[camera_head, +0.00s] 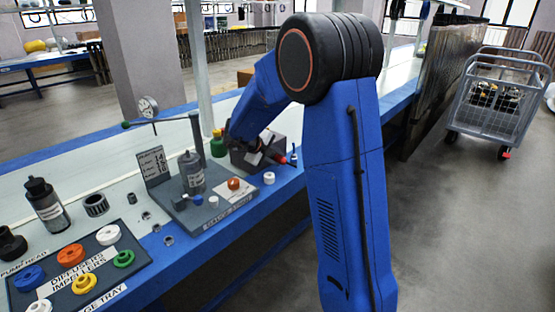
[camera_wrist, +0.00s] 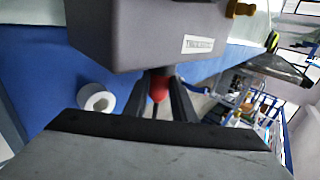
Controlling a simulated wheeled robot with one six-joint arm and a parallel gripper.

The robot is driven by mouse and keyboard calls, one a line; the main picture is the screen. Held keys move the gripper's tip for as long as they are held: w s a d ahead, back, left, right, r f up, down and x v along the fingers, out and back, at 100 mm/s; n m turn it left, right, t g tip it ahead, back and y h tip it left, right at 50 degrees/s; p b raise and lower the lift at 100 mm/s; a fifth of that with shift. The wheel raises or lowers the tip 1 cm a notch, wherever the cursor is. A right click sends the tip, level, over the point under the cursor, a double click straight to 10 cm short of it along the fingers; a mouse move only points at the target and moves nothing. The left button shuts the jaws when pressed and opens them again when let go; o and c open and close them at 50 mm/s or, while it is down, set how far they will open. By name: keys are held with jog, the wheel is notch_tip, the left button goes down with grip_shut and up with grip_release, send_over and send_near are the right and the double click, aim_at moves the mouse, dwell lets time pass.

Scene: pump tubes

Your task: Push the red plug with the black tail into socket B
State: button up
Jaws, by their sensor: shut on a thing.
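My gripper (camera_wrist: 161,84) is shut on the red plug (camera_wrist: 158,90), which shows between its two dark fingers in the wrist view. The fingertips are close to the lower edge of a grey box (camera_wrist: 150,35) with a small white label, too blurred to read. In the head view the grey box (camera_head: 242,158) stands on the bench, partly behind my arm. A red piece (camera_head: 280,159) shows beside my gripper there. No socket letter can be read. The black tail cannot be made out clearly, and whether the plug touches a socket is hidden.
A white ring (camera_wrist: 96,99) lies on the blue bench edge, left of my gripper; it also shows in the head view (camera_head: 269,178).

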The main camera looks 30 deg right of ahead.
jog(key=shift+w, duration=0.1)
jog(key=o, duration=1.1)
jog(key=shift+a+r, duration=0.1)
jog(key=shift+a, duration=0.05)
jog(key=v, duration=1.7)
jog(key=shift+a, duration=0.1)
